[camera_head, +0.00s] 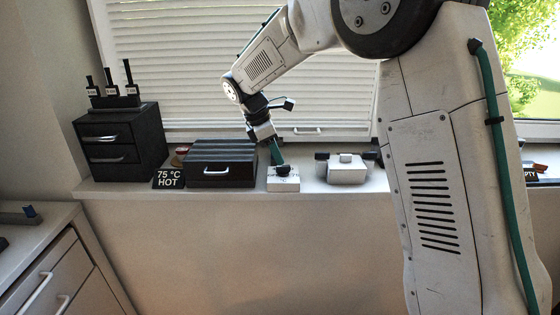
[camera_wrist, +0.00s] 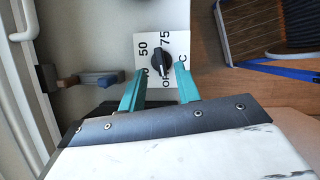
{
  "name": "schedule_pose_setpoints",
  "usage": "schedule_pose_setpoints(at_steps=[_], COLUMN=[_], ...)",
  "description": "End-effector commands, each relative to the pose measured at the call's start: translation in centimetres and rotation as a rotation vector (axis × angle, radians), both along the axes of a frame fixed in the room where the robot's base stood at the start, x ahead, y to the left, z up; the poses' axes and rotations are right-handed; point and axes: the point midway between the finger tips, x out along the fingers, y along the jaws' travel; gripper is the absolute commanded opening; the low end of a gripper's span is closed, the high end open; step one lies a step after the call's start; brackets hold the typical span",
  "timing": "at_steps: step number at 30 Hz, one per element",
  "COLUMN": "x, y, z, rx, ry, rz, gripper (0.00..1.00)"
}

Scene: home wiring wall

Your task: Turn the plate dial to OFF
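The plate dial is a black knob (camera_wrist: 161,62) on a white plate (camera_wrist: 178,15), seen close up in the wrist view. The plate has printed marks including 50, 75 and a C, with lettering like OFF partly hidden near the fingers. I cannot tell for sure which mark the knob points to. In the head view, the dial's small white box (camera_head: 283,184) sits on the ledge. My gripper (camera_wrist: 161,70) has its two teal fingers apart, one on each side of the knob's lower end; contact cannot be told. It reaches down over the box in the head view (camera_head: 277,160).
A black case with a white handle (camera_head: 222,160) stands just left of the dial box. A "75 °C HOT" sign (camera_head: 168,179) and a dark drawer unit (camera_head: 120,140) are further left. A pale box (camera_head: 347,169) stands to the right. The window blind (camera_head: 200,70) is behind.

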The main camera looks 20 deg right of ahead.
Motion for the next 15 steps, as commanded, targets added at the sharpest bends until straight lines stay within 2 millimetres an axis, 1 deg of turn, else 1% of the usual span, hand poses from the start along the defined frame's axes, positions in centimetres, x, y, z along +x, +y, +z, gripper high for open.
schedule_pose_setpoints(at_steps=[1, 3, 6, 10, 15], x=[0.1, 0.1, 0.2, 0.2, 0.2], y=[0.4, 0.8, 1.3, 1.6, 1.7], z=[0.9, 1.9, 3.1, 3.8, 4.0], rx=[0.000, 0.000, 0.000, 0.000, 0.000], ry=[-0.002, -0.001, -0.001, -0.001, 0.000], rz=[0.001, 0.002, 0.002, 0.001, 0.000], gripper=[0.33, 0.33, 0.33, 0.33, 0.33])
